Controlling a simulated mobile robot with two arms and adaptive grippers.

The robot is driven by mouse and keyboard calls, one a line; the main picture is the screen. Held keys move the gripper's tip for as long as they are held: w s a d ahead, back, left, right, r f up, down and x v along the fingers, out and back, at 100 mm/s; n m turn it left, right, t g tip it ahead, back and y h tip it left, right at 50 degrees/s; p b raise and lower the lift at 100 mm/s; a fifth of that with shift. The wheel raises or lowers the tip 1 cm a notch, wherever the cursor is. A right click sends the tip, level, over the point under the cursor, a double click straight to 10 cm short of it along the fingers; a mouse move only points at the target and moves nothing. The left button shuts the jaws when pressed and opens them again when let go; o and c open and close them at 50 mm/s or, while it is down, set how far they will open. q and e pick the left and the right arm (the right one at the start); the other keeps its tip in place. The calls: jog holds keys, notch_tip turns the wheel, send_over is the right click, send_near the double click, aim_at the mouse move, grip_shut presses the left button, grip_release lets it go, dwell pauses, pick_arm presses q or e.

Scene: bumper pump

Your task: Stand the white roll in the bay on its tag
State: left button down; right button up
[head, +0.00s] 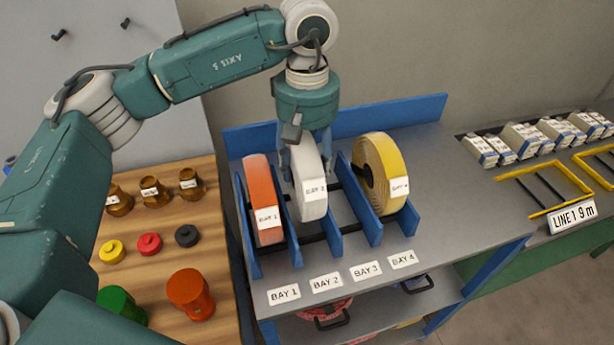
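The white roll (311,197) stands upright between two blue dividers of the rack, right of the orange roll. Its small white tag (315,187) seems to read BAY 2, though the digit is small. My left gripper (306,165) points down over it, fingers on both sides of its upper part, apparently shut on it. The roll's bottom looks slightly higher than its neighbours' line; I cannot tell if it touches the rack. The plates BAY 1 (284,294), BAY 2 (326,283), BAY 3 (365,271) and BAY 4 (402,260) lie in front. My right gripper is out of view.
The orange roll (262,190) stands at the left, the yellow roll (394,165) at the right. A gap lies between the white and yellow rolls. Blue dividers (369,217) rise beside the rolls. A wooden board (216,240) with several pots and knobs is at the left.

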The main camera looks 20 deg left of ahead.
pick_arm(q)
notch_tip(320, 180, down, 4)
jog(key=shift+r+p, duration=0.1)
jog(key=shift+p, duration=0.5)
jog(key=shift+f, duration=0.45)
jog(key=c, duration=0.8)
grip_release()
jog(key=shift+c, duration=0.2)
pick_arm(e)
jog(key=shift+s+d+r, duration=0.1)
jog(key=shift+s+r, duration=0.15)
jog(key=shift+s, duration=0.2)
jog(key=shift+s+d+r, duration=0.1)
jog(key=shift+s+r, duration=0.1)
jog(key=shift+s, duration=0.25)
pick_arm(q)
jog(key=shift+r, duration=0.1)
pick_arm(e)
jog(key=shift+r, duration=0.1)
